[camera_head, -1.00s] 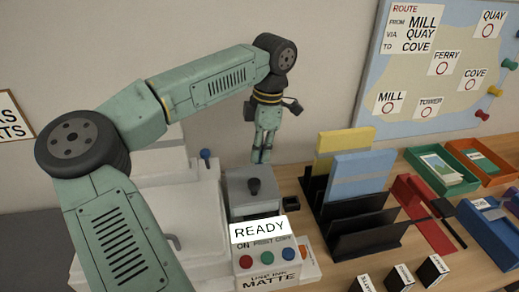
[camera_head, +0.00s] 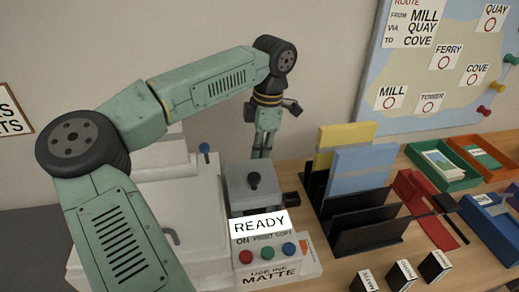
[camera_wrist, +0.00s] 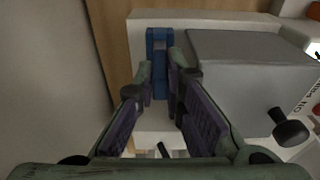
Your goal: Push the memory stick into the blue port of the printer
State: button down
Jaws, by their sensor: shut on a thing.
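The printer (camera_head: 187,237) is a pale body with a grey block (camera_head: 240,190) and a READY sign (camera_head: 259,224). My gripper (camera_head: 262,153) points down behind the grey block in the head view. In the wrist view my gripper (camera_wrist: 160,80) is shut on a narrow thing, which I take for the memory stick. A blue piece (camera_wrist: 159,40) shows between and beyond the fingertips, beside the grey block. I cannot tell where the stick ends and the blue port begins, or whether the stick is in it. The head view hides this spot.
A black rack (camera_head: 362,236) with yellow and blue folders stands right of the printer. Red, green and orange trays lie farther right. The wall rises close behind my gripper.

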jog(key=shift+f+b, duration=0.4)
jog(key=shift+f, duration=0.3)
jog(key=c, duration=1.6)
grip_release()
jog(key=r, duration=0.4)
jog(key=d+r, duration=0.1)
jog(key=r, duration=0.7)
jog(key=shift+w+d, duration=0.2)
jog(key=shift+w, duration=0.1)
